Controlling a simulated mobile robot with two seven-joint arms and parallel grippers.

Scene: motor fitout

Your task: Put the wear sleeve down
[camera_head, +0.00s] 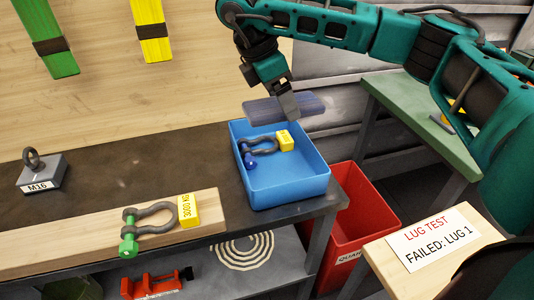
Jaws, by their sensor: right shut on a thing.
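The wear sleeve (262,111) is a blue-purple ribbed piece lying lengthwise across the picture. My right gripper (287,103) is shut on it and holds it above the back part of a blue tray (290,190). The sleeve's right end reaches out past the tray's back right side. In the tray lie a grey shackle (258,147) with a blue pin and a yellow tag (285,140). The gripper's fingertips are small and partly merge with the sleeve. My left gripper is not in view.
The tray stands at the right end of a dark bench (110,165). A wooden board (90,238) holds a green-pinned shackle (145,222). An M16 lifting eye (40,171) stands left. A red bin (368,215) is below right, near a "LUG TEST" sign (432,238).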

